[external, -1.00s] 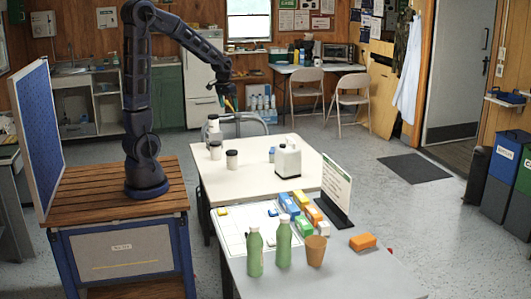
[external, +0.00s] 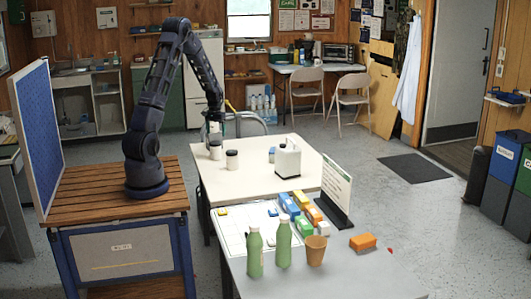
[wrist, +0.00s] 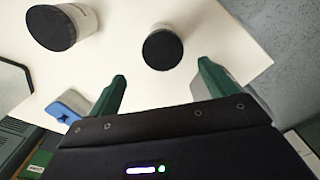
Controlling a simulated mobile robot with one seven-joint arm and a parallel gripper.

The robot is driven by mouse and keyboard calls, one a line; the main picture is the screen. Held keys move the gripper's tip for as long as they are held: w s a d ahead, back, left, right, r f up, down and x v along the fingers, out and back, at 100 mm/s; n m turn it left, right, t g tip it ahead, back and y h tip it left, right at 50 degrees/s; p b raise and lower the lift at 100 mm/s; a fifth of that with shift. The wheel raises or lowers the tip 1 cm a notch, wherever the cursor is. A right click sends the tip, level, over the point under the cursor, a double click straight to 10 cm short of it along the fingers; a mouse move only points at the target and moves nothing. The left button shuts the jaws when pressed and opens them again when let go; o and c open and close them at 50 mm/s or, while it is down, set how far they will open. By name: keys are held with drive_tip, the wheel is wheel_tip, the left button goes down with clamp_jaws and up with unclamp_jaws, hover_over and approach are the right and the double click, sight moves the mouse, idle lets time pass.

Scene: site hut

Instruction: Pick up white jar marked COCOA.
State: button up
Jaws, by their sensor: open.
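Two white jars with dark lids stand on the white table (external: 305,180); one is at the back left (external: 215,152), the other nearer (external: 232,163). I cannot read which is marked COCOA. My gripper (external: 213,136) is just above the back jar in the external view and partly hides that area. In the wrist view my gripper (wrist: 162,80) has its green fingers apart, with nothing between the tips. One dark-lidded jar (wrist: 163,47) lies just beyond the gap between them. Another dark-lidded jar (wrist: 54,28) is at the upper left, its lettering unreadable.
A blue and white item (wrist: 68,107) lies near the left finger in the wrist view. Green bottles (external: 255,255), a brown cup (external: 316,252) and coloured boxes are on the grey front table.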

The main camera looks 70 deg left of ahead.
sight(216, 148)
drive_tip(key=shift+s+a+f, duration=0.1)
drive_tip(key=shift+s+f, duration=0.05)
drive_tip(key=shift+f, duration=2.6)
drive_tip(key=shift+s+f, duration=0.1)
drive_tip(key=shift+f, duration=2.6)
drive_tip(key=c, duration=1.3)
